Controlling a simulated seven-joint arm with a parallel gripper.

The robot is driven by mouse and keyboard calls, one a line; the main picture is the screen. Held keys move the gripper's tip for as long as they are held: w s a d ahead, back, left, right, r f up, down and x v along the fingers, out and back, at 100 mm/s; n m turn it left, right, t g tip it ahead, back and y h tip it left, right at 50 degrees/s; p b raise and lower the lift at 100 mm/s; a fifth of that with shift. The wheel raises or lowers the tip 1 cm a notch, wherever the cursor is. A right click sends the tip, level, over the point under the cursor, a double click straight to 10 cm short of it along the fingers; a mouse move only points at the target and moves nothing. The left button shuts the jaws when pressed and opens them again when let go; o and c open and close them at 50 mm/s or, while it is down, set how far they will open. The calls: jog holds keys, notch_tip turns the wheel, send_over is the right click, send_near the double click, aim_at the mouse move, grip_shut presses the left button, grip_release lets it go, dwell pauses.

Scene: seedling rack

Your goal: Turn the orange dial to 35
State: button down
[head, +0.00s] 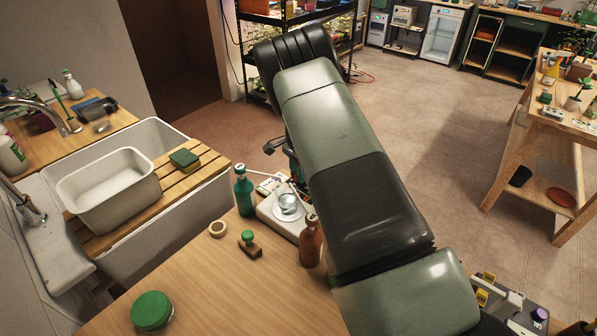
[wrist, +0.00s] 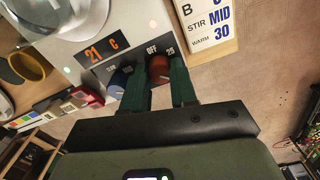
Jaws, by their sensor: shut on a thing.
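The orange dial (wrist: 160,70) is on the front of a white stirrer hotplate (wrist: 72,45), in the wrist view. "OFF" and what looks like "25" are printed beside it; its pointer is too small to read. My gripper (wrist: 160,74) has its two green fingers on either side of the dial, shut on it. A blue dial (wrist: 118,83) sits just left of the fingers. The hotplate's display (wrist: 103,48) shows "21 C" in orange. In the head view the hotplate (head: 272,215) carries a glass vessel (head: 287,203); my arm hides its dials and my fingertips.
A green bottle (head: 244,194) and a brown bottle (head: 311,243) stand close to the hotplate. A tape roll (head: 217,228), a green-topped stamp (head: 249,243) and a green-lidded jar (head: 151,311) are on the bench.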

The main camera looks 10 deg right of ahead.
jog(key=m, duration=0.4)
jog(key=shift+s+m, duration=0.1)
jog(key=shift+m, duration=2.1)
jog(key=shift+a, duration=0.1)
jog(key=c, duration=0.9)
grip_release()
notch_tip(320, 180, up, 11)
jog(key=shift+f, duration=0.1)
